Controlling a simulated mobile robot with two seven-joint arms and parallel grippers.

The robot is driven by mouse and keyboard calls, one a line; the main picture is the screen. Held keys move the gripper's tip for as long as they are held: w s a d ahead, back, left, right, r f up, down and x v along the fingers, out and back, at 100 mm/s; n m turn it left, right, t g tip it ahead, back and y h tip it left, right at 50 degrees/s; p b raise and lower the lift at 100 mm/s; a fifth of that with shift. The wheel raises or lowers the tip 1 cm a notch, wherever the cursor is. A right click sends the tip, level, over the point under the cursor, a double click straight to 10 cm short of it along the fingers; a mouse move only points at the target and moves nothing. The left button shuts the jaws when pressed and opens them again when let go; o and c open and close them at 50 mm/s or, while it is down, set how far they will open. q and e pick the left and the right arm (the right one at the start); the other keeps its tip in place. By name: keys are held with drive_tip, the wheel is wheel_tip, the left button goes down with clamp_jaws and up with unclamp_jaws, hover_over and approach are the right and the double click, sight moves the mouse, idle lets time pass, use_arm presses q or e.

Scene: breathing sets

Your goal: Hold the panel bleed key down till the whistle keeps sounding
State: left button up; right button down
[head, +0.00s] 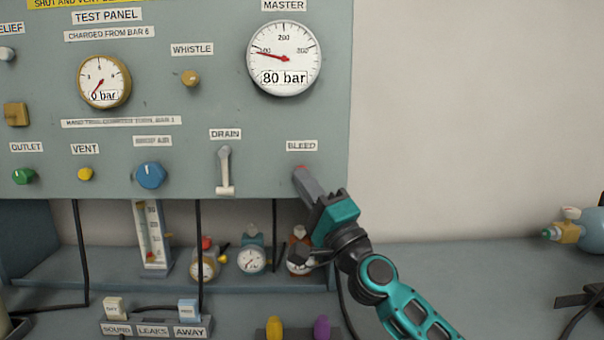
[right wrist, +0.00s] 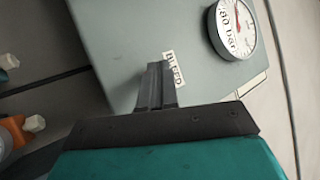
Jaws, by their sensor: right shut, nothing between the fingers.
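The grey test panel (head: 120,175) fills the upper left of the head view. Its bleed key (head: 299,170) shows only as a reddish edge under the BLEED label (head: 302,146); my right gripper covers the rest. My right gripper (head: 302,176) is shut and empty, its fingertips at the key. I cannot tell whether they touch or press it. In the right wrist view the shut fingers (right wrist: 157,70) reach the panel beside the label, and the key is hidden. The brass whistle (head: 190,78) sits higher on the panel. The master gauge (head: 284,58) reads 80 bar. My left gripper is not in view.
The drain lever (head: 225,170) hangs left of the bleed key. The small gauge (head: 104,81) reads 0 bar. Below the panel, several small regulators stand on a shelf, including one with a gauge (head: 251,260). Black hoses hang down. The wall right of the panel is clear.

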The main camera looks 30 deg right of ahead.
drive_tip(key=shift+w+d, duration=0.4)
drive_tip(key=shift+w, duration=0.1)
idle(2.0)
idle(2.2)
drive_tip(key=shift+s+a+p, duration=0.3)
drive_tip(key=shift+s+a, duration=0.25)
drive_tip(key=shift+s, duration=0.25)
drive_tip(key=shift+s+a, duration=0.1)
drive_tip(key=s, duration=0.1)
drive_tip(key=s+a+p, duration=0.1)
drive_tip(key=s+a, duration=0.1)
drive_tip(key=s, duration=0.1)
drive_tip(key=shift+a+p, duration=0.25)
drive_tip(key=shift+p, duration=0.1)
